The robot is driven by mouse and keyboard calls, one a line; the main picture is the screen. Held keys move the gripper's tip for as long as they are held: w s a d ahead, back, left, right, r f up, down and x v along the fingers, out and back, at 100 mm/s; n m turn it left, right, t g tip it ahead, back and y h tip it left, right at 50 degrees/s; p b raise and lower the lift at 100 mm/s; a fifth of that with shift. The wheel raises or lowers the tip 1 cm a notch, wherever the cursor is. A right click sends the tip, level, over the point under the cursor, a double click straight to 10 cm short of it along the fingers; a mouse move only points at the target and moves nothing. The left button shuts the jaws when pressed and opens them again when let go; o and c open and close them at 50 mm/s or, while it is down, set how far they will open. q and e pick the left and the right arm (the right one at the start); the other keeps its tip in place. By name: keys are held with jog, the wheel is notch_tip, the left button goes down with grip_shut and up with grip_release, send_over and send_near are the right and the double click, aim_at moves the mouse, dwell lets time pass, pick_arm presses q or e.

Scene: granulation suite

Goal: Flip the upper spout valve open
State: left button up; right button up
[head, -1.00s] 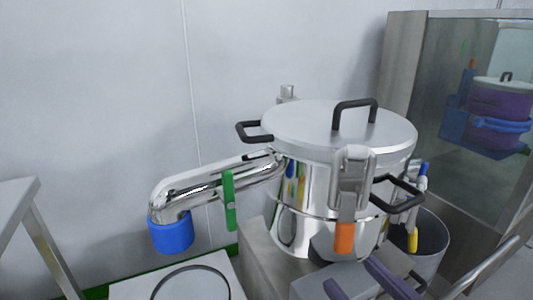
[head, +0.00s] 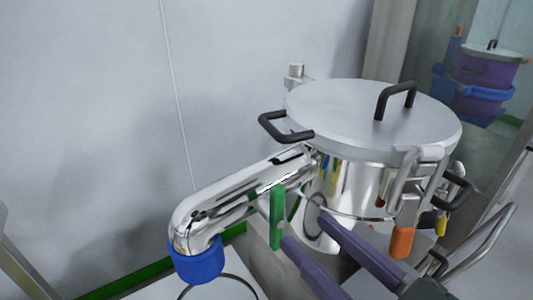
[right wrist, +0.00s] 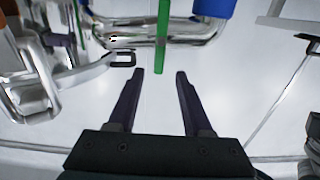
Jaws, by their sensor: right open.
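The steel vessel's spout (head: 235,200) slants down to the left and ends in a blue sleeve (head: 197,262). A green valve lever (head: 277,218) hangs roughly upright across the spout. My right gripper (head: 305,231) is open and empty, its two purple fingers pointing at the lever from the lower right. In the right wrist view the green lever (right wrist: 162,38) shows ahead, its end appearing between the fingertips (right wrist: 160,74). I cannot tell whether it is between them in depth; no contact shows. My left gripper is not in view.
The lidded vessel (head: 365,120) has black handles and an orange-tipped clamp (head: 402,240) close to the right of my arm. A pale surface with a round rim (head: 215,285) lies below the spout. A glass-fronted cabinet stands at the back right. The wall is behind the spout.

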aim_at(280, 205)
jog(key=b+x, duration=0.1)
jog(key=x, duration=0.6)
jog(key=shift+w+a, duration=0.2)
jog(key=shift+w, duration=0.1)
grip_shut()
